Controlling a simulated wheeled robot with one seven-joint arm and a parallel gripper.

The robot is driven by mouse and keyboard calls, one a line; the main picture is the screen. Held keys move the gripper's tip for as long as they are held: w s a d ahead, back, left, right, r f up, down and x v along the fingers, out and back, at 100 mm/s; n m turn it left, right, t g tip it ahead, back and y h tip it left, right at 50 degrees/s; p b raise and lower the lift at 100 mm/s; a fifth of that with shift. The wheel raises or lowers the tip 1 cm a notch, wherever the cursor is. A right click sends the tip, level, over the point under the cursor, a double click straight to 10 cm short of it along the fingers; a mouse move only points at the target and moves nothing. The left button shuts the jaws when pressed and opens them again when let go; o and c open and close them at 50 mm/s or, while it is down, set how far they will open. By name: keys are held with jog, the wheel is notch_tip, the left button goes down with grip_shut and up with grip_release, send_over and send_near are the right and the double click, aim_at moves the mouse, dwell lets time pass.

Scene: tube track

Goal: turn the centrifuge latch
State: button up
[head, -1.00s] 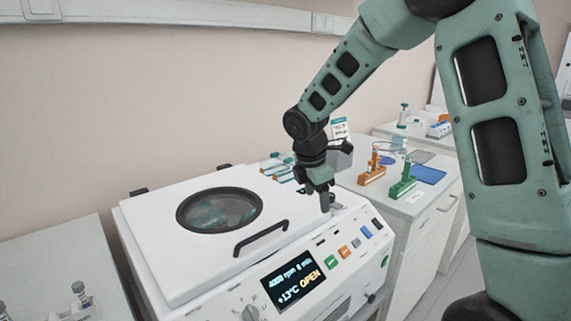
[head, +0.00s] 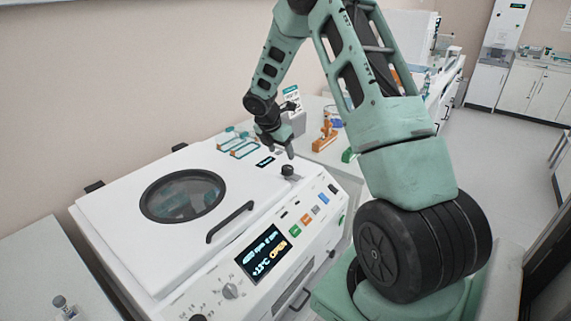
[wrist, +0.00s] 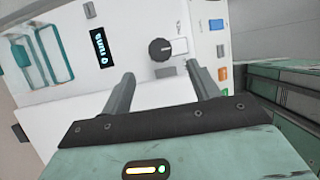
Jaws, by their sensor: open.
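The white centrifuge (head: 130,215) stands with its flat lid down and a round dark window in it. Its latch is a round black knob (head: 288,170) on the top near the right front corner; it also shows in the wrist view (wrist: 160,48), beside a pale rectangular mark. My gripper (head: 281,147) is just above and behind the knob in the head view. In the wrist view my gripper (wrist: 160,74) is open and empty, its fingers apart, with the knob beyond the gap between the tips.
A black lid handle (head: 230,222) rises from the lid's front. A small dark display (head: 265,162) is set near the knob. Coloured buttons line the front panel. Tube racks lie behind, with an orange stand (head: 325,135) on the far bench. Open floor is at the right.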

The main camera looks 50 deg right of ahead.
aim_at(287, 167)
jog(key=p+x, duration=0.1)
jog(key=x, duration=0.7)
jog(key=shift+d+f, duration=0.1)
jog(key=shift+f, duration=0.2)
jog(key=c, duration=1)
